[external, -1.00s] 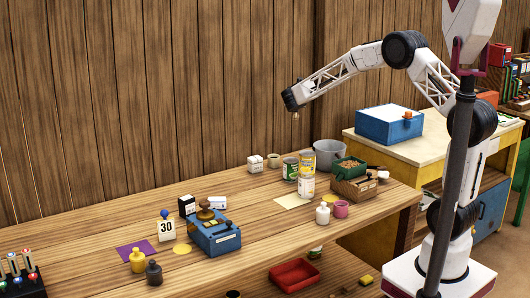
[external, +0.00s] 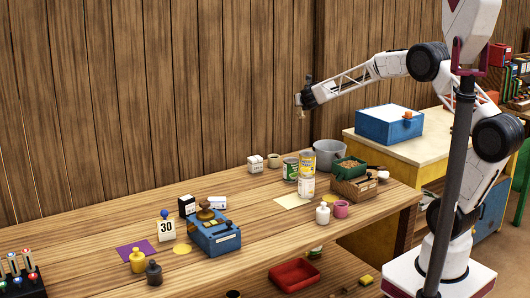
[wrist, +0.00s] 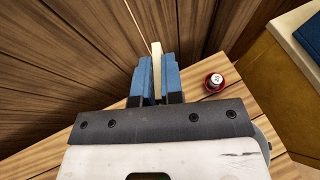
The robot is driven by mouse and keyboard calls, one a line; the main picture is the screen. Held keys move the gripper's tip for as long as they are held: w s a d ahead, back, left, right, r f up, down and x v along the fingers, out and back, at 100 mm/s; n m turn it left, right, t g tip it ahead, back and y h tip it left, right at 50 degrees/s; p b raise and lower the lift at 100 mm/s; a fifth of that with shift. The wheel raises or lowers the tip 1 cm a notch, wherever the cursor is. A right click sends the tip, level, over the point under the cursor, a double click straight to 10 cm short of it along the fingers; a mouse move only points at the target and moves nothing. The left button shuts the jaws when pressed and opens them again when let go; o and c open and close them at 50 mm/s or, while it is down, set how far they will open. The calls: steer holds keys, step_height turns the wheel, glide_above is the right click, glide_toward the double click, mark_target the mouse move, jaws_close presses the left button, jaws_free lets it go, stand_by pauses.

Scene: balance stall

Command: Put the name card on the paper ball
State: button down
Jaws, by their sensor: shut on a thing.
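My gripper (external: 301,106) is high above the back of the table, in front of the plank wall. In the wrist view its blue fingers (wrist: 157,75) are shut on a narrow cream-coloured thing (wrist: 157,58), seen nearly edge-on. In the external view this held thing (external: 301,114) is a small pale tan shape below the fingers; I cannot tell if it is the name card. A small white thing (external: 218,202) lies behind the blue scale and may be a card, but is too small to tell. I cannot make out a paper ball.
The blue scale (external: 214,238) stands mid-table beside a "30" card (external: 167,230). A red round thing (wrist: 214,82) shows in the wrist view.

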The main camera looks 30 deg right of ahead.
steer(key=shift+s+d+f+y, duration=0.1)
steer(key=shift+s+d+y, duration=0.2)
steer(key=shift+s, duration=0.3)
steer(key=s+d+f+m+g+h, duration=0.45)
steer(key=s+d, duration=0.25)
steer(key=d, duration=0.3)
steer(key=s+d+f+m+g+h, duration=0.4)
steer(key=s+d+m, duration=0.25)
steer(key=d, duration=0.35)
steer(key=s+d+f+m+g+y, duration=0.1)
steer(key=s+d+f+m+g, duration=0.2)
steer(key=s+m+g, duration=0.4)
steer(key=s+d+f+m+g+y, duration=0.1)
steer(key=s+d+f+m+g, duration=0.3)
steer(key=s, duration=0.5)
steer(key=s+a+f+m+g+y, duration=0.1)
steer(key=s+a+m+g+y, duration=0.2)
steer(key=s+m+y, duration=0.4)
steer(key=s+a+f+m+g+y, duration=0.2)
steer(key=s+m+g+y, duration=0.1)
steer(key=s+m+y, duration=0.5)
steer(key=s+a+r+m+t+y, duration=0.3)
steer(key=a+m+t, duration=0.3)
steer(key=m+t, duration=0.2)
steer(key=s+a+r+m+t+y, duration=0.4)
steer(key=s+a+m+t+y, duration=0.1)
steer(key=m+t, duration=0.4)
steer(key=shift+s+a+m+t, duration=0.35)
steer(key=shift+s+t, duration=0.3)
steer(key=shift+s, duration=0.15)
